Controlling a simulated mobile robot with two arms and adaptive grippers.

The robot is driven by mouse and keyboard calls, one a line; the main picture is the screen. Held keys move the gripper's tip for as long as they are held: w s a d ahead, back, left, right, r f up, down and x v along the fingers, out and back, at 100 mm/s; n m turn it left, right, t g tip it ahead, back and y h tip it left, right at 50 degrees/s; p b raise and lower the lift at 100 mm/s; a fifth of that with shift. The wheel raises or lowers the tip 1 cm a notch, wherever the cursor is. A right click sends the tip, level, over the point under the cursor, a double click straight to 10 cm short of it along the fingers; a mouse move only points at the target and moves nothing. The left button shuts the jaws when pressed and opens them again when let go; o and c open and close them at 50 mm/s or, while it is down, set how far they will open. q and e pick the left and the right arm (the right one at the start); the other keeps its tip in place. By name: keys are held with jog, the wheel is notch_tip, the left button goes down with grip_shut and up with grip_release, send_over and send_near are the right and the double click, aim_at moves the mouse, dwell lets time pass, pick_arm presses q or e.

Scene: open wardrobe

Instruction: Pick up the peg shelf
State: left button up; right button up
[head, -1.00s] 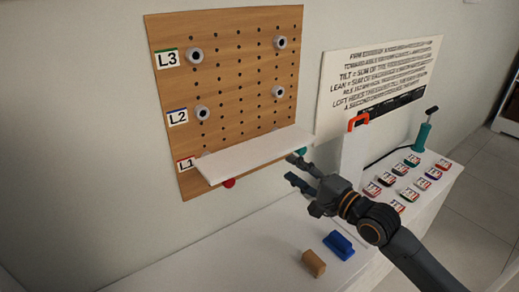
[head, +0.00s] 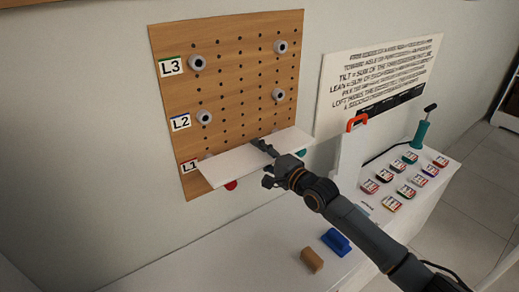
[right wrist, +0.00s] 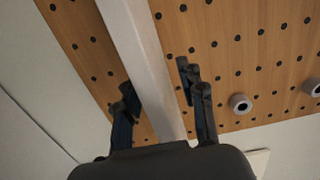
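The peg shelf is a white board (head: 232,165) lying across the L1 row of the wooden pegboard (head: 228,85). A red knob (head: 231,185) and a teal knob (head: 301,153) show under it. My right gripper (head: 265,164) is at the shelf's front edge, right of its middle, with one finger above the board and one below. In the right wrist view the open fingers (right wrist: 158,92) straddle the white shelf (right wrist: 143,50). The left finger is close to it and a gap shows on the right. My left gripper is not in view.
Grey pegs (head: 204,118) stick out at L2 and L3. A blue block (head: 336,241) and a tan block (head: 312,260) lie on the white ledge below. At right are labelled blocks (head: 404,190), a teal tool (head: 421,132), a red clamp (head: 357,121) and a text sign (head: 380,78).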

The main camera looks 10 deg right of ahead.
jog(key=shift+c, duration=1.1)
grip_shut()
jog(key=shift+r, duration=0.1)
